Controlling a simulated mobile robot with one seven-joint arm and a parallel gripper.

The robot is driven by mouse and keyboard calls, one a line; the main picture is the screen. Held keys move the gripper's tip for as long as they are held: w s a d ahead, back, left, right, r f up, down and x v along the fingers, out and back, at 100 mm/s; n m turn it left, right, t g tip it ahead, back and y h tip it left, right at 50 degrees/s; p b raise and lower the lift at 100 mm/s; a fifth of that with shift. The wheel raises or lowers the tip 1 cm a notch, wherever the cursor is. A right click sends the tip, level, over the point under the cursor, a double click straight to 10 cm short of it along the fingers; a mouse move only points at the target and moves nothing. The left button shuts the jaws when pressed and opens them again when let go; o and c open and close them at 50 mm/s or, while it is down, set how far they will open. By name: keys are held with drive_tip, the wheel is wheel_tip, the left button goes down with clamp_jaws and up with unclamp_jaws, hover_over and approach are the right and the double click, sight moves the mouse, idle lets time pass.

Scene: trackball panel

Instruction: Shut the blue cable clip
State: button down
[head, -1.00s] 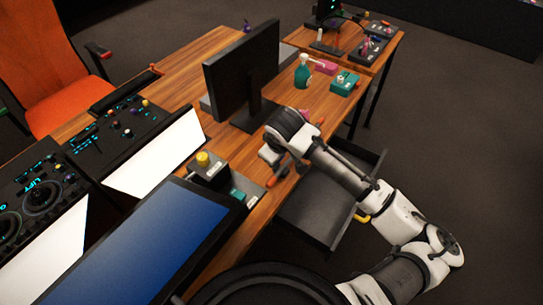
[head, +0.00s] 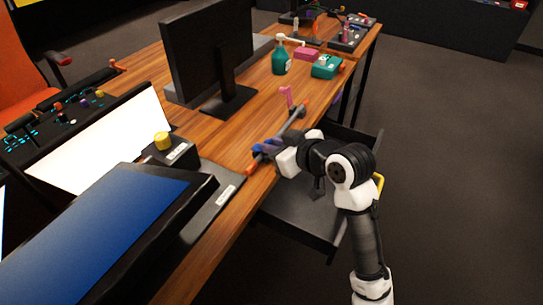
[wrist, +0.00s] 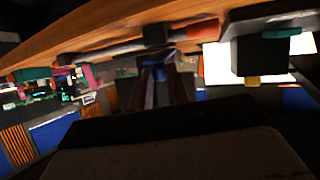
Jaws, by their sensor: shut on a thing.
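The blue cable clip (head: 267,146) sits by the front edge of the wooden table, on a dark bar or cable with orange ends. My gripper (head: 276,149) reaches over the table edge from the right, its fingers at the clip. In the wrist view, the blue clip (wrist: 156,68) shows at the tips of my dark fingers (wrist: 160,78), which are closed on it. Whether the clip's lid is up or down is hard to see, as the fingers cover it and the view is dark.
A pink upright piece (head: 287,97) stands behind the clip. An open dark drawer (head: 310,215) juts out below my arm. A monitor (head: 208,55), a yellow knob on a box (head: 162,141), a green spray bottle (head: 280,58) and a teal box (head: 326,66) stand on the table.

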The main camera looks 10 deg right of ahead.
drive_tip(key=shift+s+d+f+t+y+b, duration=0.1)
drive_tip(key=shift+d+f+t+y+b, duration=0.25)
drive_tip(key=shift+b, duration=0.6)
drive_tip(key=shift+a, duration=0.15)
drive_tip(key=c, duration=1.3)
unclamp_jaws()
drive_tip(key=shift+c, duration=0.2)
drive_tip(key=shift+s, duration=0.1)
drive_tip(key=v, duration=1.3)
drive_tip(key=shift+s+d+b, duration=0.25)
drive_tip(key=shift+d+b, duration=0.1)
drive_tip(key=shift+b, duration=0.1)
drive_tip(key=shift+f, duration=0.1)
